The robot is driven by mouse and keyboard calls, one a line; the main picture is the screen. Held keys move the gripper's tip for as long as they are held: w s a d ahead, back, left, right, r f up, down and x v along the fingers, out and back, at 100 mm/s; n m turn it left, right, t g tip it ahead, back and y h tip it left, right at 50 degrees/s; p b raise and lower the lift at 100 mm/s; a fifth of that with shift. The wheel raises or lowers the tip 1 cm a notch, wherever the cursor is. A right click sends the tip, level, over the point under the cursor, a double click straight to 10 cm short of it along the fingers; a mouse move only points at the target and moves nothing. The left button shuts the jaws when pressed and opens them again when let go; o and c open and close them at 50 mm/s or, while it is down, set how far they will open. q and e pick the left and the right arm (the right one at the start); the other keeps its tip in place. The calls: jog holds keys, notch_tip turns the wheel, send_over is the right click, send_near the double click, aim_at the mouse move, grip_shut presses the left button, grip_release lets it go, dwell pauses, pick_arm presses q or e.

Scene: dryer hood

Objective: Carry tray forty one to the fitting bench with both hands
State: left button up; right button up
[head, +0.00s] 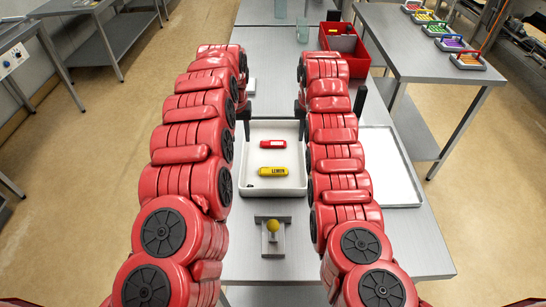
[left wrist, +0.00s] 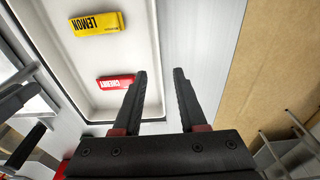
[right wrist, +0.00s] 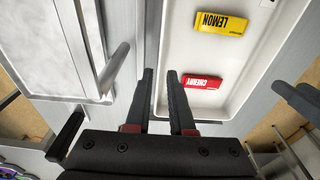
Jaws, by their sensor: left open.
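A white tray (head: 275,184) lies on the grey metal bench between my arms. In it are a red packet (head: 273,144), marked CHERRY in the wrist views, and a yellow packet (head: 263,185) marked LEMON. I read no tray number. My left gripper (left wrist: 160,72) is open at the tray's side rim, one finger toward the tray and one outside it. My right gripper (right wrist: 159,72) is at the opposite rim with a narrow gap between its fingers, and the rim shows there. I cannot tell whether either touches.
A metal stand with a yellow ball (head: 272,226) is in front of the tray. A white flat panel (head: 388,168) lies to the right. A red bin (head: 345,45) stands farther back. A side table (head: 408,52) at right holds several coloured caddies. I cannot tell which surface is the fitting bench.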

aim_at(243, 150)
pick_arm(q)
jog(key=f, duration=0.5)
jog(key=w+f, duration=0.1)
jog(key=f, duration=0.1)
jog(key=shift+f, duration=0.3)
pick_arm(e)
jog(key=f, duration=0.5)
jog(key=w+f, duration=0.1)
jog(key=f, duration=0.1)
jog(key=shift+f, duration=0.2)
pick_arm(q)
jog(key=shift+f, duration=0.4)
pick_arm(e)
jog(key=shift+f, duration=0.5)
pick_arm(q)
jog(key=shift+d, duration=0.1)
jog(key=shift+c, duration=0.3)
pick_arm(e)
jog(key=shift+c, duration=0.3)
pick_arm(q)
jog(key=shift+c, duration=1.2)
pick_arm(e)
jog(key=shift+c, duration=1.2)
pick_arm(q)
grip_shut()
pick_arm(e)
grip_shut()
